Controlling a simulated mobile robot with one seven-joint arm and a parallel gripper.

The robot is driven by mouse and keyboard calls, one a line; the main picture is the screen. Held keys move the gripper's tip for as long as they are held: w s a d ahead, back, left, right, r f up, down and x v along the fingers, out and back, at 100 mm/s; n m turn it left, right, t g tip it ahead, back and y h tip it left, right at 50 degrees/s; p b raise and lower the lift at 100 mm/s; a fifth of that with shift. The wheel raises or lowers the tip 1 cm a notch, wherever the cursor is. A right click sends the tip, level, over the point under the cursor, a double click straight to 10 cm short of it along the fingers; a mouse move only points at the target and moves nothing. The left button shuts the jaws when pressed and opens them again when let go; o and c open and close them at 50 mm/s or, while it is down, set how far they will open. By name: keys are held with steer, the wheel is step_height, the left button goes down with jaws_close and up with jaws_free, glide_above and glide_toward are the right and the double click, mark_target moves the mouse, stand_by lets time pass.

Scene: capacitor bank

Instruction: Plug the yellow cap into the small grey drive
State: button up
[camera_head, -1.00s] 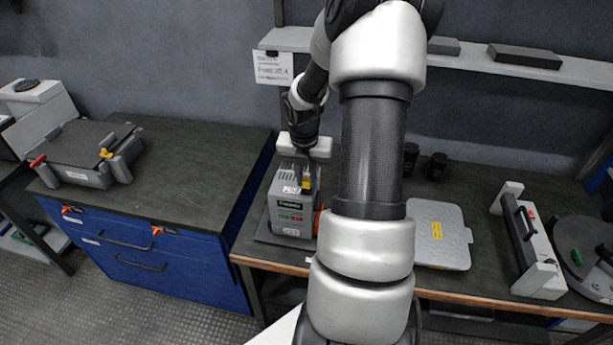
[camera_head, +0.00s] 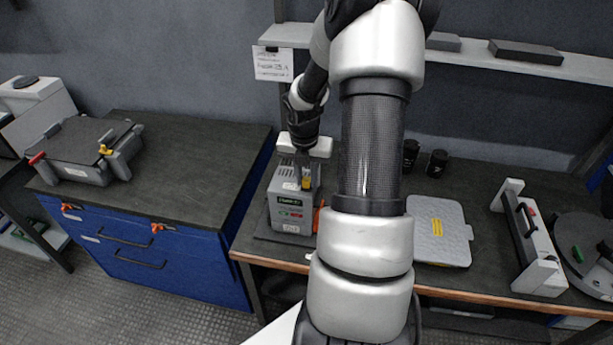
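The small grey drive (camera_head: 291,211) stands upright on a dark mat at the left end of the workbench, with a green and dark label on its front. The yellow cap (camera_head: 306,184) is small and shows at the upper right of the drive's front, directly below my gripper (camera_head: 304,166). My gripper points down over the drive's top right. Its fingers are dark and tiny here, so I cannot see whether they are shut on the cap or apart from it. I also cannot tell whether the cap is seated in the drive. My arm hides the area right of the drive.
An orange item (camera_head: 318,216) is beside the drive, partly behind my arm. A grey case (camera_head: 440,230) lies right of my arm, with dark cylinders (camera_head: 437,163) behind it. A handled grey unit (camera_head: 530,240) stands farther right. The blue cabinet's top (camera_head: 190,175) is mostly clear.

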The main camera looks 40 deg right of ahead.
steer(key=o, duration=0.4)
steer(key=shift+r, duration=0.1)
steer(key=r, duration=0.5)
steer(key=s+a+r+p, duration=0.1)
steer(key=r, duration=0.5)
steer(key=a+r+p, duration=0.1)
steer(key=r, duration=0.5)
steer(key=shift+s, duration=0.4)
